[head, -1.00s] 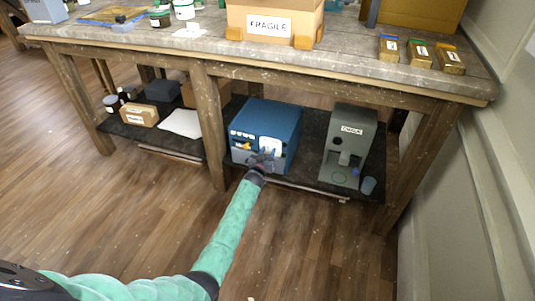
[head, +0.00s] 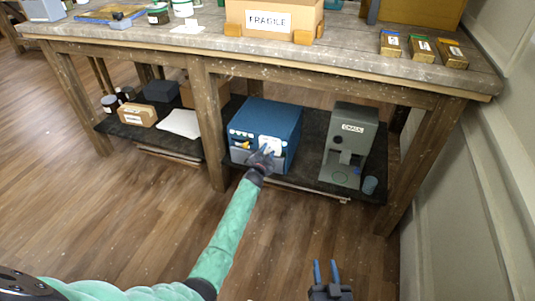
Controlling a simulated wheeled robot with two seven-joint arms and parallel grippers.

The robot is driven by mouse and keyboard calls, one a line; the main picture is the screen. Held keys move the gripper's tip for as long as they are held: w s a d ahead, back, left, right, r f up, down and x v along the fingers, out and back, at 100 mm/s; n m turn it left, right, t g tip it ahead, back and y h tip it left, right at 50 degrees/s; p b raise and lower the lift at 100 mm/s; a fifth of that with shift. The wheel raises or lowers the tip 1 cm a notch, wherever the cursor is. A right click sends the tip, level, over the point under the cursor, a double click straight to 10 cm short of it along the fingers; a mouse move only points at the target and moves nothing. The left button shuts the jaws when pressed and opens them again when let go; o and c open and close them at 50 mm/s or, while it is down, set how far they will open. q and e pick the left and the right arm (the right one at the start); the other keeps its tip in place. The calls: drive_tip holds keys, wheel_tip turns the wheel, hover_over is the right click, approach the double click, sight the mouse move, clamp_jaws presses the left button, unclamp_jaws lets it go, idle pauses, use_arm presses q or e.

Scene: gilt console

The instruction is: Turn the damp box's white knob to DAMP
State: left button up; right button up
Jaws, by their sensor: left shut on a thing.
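The damp box appears to be the blue box (head: 268,116) on the low shelf under the workbench. Its front has a white panel (head: 277,144) at the right and a small opening with an orange and white item at the left. My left gripper (head: 267,150) is at this white panel, shut on what seems to be the white knob. The gripper covers the knob, so its pointing direction and the markings cannot be read. My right gripper (head: 327,270) is at the bottom of the view, its two blue fingers apart and empty, far from the box.
The bench top (head: 350,52) overhangs the box. The wooden floor in front is clear.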

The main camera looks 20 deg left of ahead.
use_arm(q)
drive_tip(key=shift+d+m, duration=0.1)
drive_tip(key=shift+m, duration=0.6)
use_arm(e)
wheel_tip(320, 180, up, 7)
drive_tip(key=w+t, duration=0.1)
drive_tip(key=t, duration=0.1)
drive_tip(key=shift+f, duration=0.2)
use_arm(q)
drive_tip(key=o, duration=1)
drive_tip(key=shift+s, duration=0.1)
drive_tip(key=shift+s, duration=0.25)
drive_tip(key=s, duration=0.7)
drive_tip(key=shift+p, duration=0.4)
use_arm(e)
drive_tip(key=s+f+g, duration=0.3)
drive_tip(key=f+g, duration=0.1)
drive_tip(key=f, duration=0.9)
drive_tip(key=shift+h, duration=0.3)
